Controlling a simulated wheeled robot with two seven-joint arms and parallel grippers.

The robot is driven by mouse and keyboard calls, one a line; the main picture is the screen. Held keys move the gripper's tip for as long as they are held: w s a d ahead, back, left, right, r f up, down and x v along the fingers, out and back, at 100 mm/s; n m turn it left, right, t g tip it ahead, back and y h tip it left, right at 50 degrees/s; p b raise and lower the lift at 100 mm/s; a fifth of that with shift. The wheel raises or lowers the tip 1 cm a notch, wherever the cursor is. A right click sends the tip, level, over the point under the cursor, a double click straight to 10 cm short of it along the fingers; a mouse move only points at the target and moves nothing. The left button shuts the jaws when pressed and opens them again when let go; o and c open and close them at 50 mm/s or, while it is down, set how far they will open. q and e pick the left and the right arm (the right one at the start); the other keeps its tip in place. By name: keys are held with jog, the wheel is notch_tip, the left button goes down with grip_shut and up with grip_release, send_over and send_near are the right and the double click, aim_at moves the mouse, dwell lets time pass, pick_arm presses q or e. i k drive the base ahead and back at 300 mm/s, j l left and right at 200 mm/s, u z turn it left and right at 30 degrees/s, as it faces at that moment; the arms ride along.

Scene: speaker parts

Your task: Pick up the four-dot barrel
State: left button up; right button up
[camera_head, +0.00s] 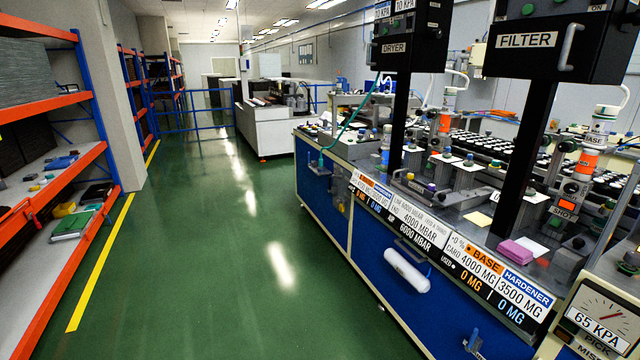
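I cannot pick out a barrel with four dots; any dot marks are too small to read at this distance. An upright cylinder with an orange band (587,161), labelled BASE, stands in a station at the right end of the blue workbench (385,262). A similar orange-banded cylinder (445,122) stands farther back on the bench. Several dark pieces with white tops (490,143) sit in rows behind the stations. Neither of my grippers can be made out in the view.
Black posts carry the DRYER (407,38) and FILTER (545,42) boxes above the bench. A pink block (515,252) lies near the bench's front edge. A gauge panel (598,322) stands at the lower right. Orange-and-blue shelves (62,195) line the left. The green floor (215,250) between is clear.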

aim_at(385, 147)
jog(key=i+z, duration=0.2)
jog(key=i, duration=0.3)
jog(key=i+j+z, duration=0.15)
jog(key=i, duration=0.35)
jog(key=i+j+z, duration=0.2)
jog(key=i, duration=0.3)
